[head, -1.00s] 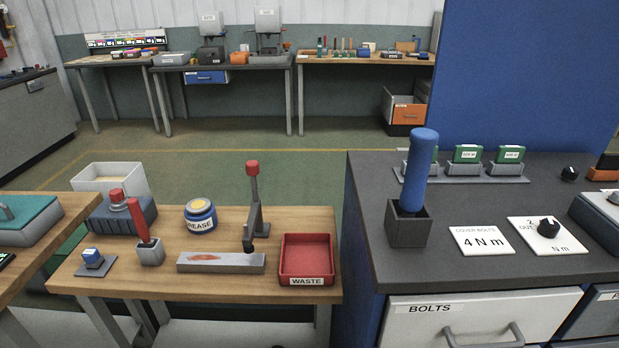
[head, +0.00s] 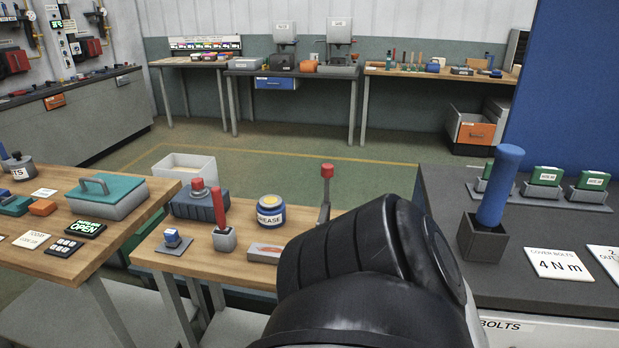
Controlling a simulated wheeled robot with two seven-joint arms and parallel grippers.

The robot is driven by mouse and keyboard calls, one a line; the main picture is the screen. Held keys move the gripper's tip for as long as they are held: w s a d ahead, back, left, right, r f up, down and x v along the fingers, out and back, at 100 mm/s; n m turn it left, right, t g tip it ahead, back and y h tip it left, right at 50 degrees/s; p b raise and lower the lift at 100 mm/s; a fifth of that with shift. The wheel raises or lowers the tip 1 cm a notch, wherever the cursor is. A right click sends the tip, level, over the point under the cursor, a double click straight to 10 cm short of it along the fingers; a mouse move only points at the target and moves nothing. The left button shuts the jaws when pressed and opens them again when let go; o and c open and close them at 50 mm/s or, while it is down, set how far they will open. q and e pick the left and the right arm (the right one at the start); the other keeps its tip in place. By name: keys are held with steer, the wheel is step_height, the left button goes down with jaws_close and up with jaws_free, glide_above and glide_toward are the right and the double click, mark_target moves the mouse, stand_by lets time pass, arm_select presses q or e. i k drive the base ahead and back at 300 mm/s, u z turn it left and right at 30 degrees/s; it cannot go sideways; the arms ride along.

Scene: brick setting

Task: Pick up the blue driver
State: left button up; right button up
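The blue driver (head: 501,184) stands upright with a slight tilt in a dark square holder (head: 483,241) on the dark counter at the right. Its blue handle sticks up clear of the holder, and the lower end is hidden inside it. A dark and grey link of my own arm fills the lower middle of the view, left of the holder. Neither of my grippers shows in the head view.
A "4 N m" card (head: 558,264) lies right of the holder, with green blocks in grey stands (head: 542,184) behind. A wooden bench (head: 160,251) at the left carries a grease tub (head: 270,211) and a red-handled tool (head: 219,207). My arm hides its right part.

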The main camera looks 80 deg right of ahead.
mark_target(508, 159)
steer(key=u, duration=0.2)
steer(key=k, duration=1.35)
